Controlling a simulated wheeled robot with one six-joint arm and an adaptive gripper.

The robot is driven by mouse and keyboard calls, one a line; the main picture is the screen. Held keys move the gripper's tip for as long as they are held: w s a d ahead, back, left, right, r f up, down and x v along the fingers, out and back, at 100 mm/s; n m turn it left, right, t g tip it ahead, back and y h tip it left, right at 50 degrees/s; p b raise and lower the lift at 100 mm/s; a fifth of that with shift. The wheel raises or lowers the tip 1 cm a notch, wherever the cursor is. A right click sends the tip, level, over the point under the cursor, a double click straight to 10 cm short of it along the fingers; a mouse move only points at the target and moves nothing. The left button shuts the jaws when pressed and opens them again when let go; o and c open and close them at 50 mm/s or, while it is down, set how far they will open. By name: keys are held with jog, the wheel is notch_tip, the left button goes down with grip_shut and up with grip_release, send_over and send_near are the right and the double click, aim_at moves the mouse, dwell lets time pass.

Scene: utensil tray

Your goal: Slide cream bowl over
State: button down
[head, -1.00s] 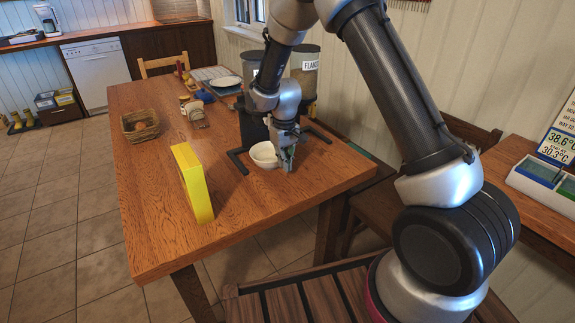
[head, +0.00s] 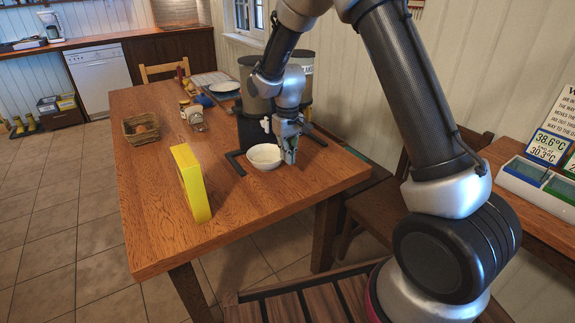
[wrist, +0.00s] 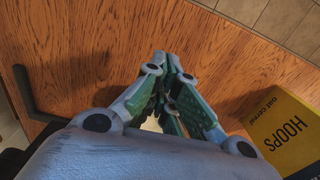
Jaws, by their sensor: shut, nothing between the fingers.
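The cream bowl (head: 265,157) sits upright on the wooden table, in front of the cereal dispenser and between the feet of its dark stand. My gripper (head: 291,158) is just right of the bowl in the head view, pointing down, with its fingers close to the bowl's right rim. I cannot tell whether they touch. In the wrist view the green fingertips of my gripper (wrist: 172,108) are drawn together with nothing held. The gripper hides most of what lies below it there, and only a small pale patch shows between the fingers.
The cereal dispenser (head: 256,92) stands behind the bowl, its stand foot (head: 236,163) at the bowl's left. A yellow cereal box (head: 191,184) stands to the left. A basket (head: 141,128) and jars (head: 194,115) are farther back. The front of the table is clear.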

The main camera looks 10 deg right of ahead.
notch_tip(320, 180, up, 4)
jog(key=shift+r, duration=0.1)
